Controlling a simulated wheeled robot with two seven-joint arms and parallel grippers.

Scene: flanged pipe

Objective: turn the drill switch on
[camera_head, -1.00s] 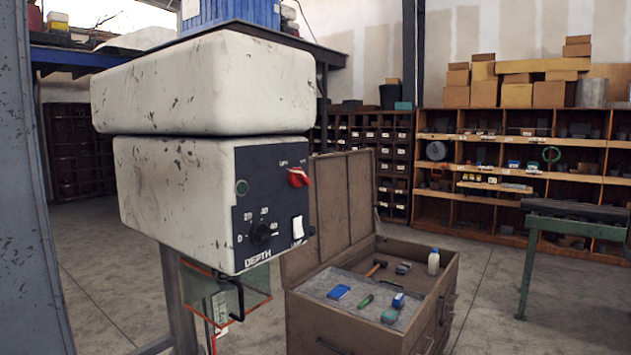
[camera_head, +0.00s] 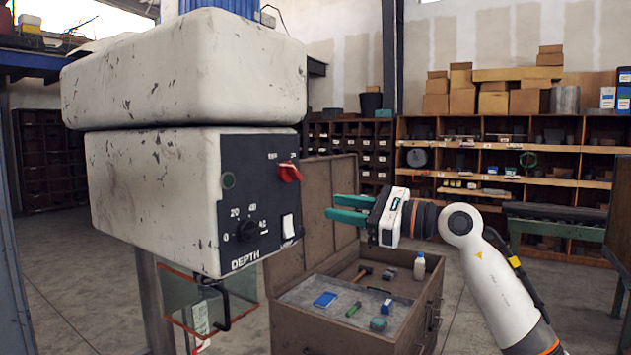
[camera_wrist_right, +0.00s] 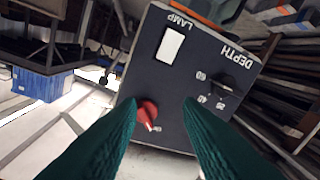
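The drill's white, scuffed head stands at the left in the head view, with a dark control panel (camera_head: 257,225) on its right face. The panel carries a red rotary switch (camera_head: 288,172), a white lamp rocker, a black depth knob and a green button. My right gripper (camera_head: 350,208) has green fingers, parted and empty, pointing left towards the panel and apart from it. In the right wrist view the panel looks upside down, and the red switch (camera_wrist_right: 147,112) shows between the open fingers (camera_wrist_right: 160,135). My left gripper is out of view.
An open brown tool chest (camera_head: 345,325) with several small tools stands below my right gripper. A clear guard (camera_head: 190,300) hangs under the drill head. Shelves (camera_head: 480,165) with boxes and a green-legged bench (camera_head: 555,215) are behind at the right.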

